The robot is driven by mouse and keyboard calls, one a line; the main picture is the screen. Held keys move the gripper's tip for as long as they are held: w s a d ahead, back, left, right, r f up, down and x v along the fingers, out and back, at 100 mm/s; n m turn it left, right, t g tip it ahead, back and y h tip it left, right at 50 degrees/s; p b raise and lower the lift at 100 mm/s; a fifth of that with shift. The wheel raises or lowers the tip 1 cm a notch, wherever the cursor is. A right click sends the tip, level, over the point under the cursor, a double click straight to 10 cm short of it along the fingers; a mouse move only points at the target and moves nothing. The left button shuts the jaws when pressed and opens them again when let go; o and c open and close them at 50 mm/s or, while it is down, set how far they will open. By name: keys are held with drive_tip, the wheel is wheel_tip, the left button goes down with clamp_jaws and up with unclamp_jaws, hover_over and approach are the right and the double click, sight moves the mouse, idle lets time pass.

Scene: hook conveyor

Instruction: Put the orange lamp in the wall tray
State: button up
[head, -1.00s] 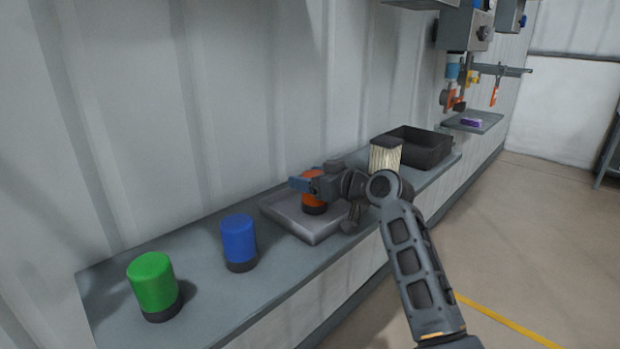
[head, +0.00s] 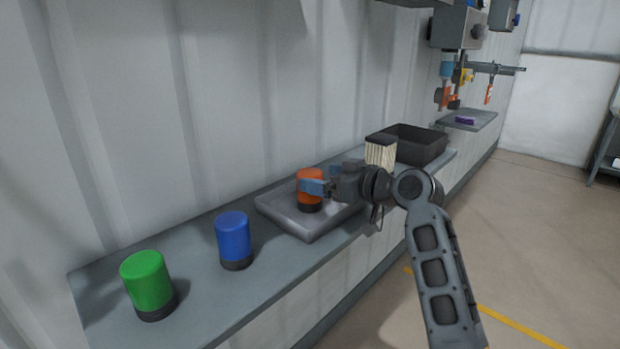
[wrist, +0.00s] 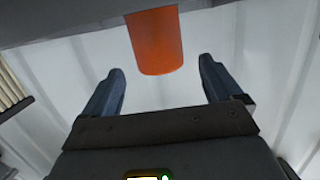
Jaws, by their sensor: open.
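The orange lamp (head: 309,176), an orange cylinder on a dark base, stands upright in the shallow grey wall tray (head: 306,229) on the shelf along the wall. My gripper (head: 318,187) is at the right of the lamp, with a blue finger in front of part of it. In the wrist view the lamp (wrist: 156,45) shows at the top, ahead of and between the two spread fingers of my gripper (wrist: 161,66). A gap is visible on both sides, and nothing is held. The lamp's base is out of the wrist view.
A blue lamp (head: 233,236) and a green lamp (head: 146,280) stand on the shelf (head: 205,295) left of the tray. A pale ribbed block with a dark top (head: 380,153) and a black bin (head: 432,150) are at the right. Hanging parts are farther back.

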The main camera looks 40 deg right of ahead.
drive_tip(key=s, duration=0.2)
drive_tip(key=s+r, duration=0.1)
drive_tip(key=s, duration=0.2)
drive_tip(key=shift+s+d+r, duration=0.1)
drive_tip(key=shift+s, duration=0.25)
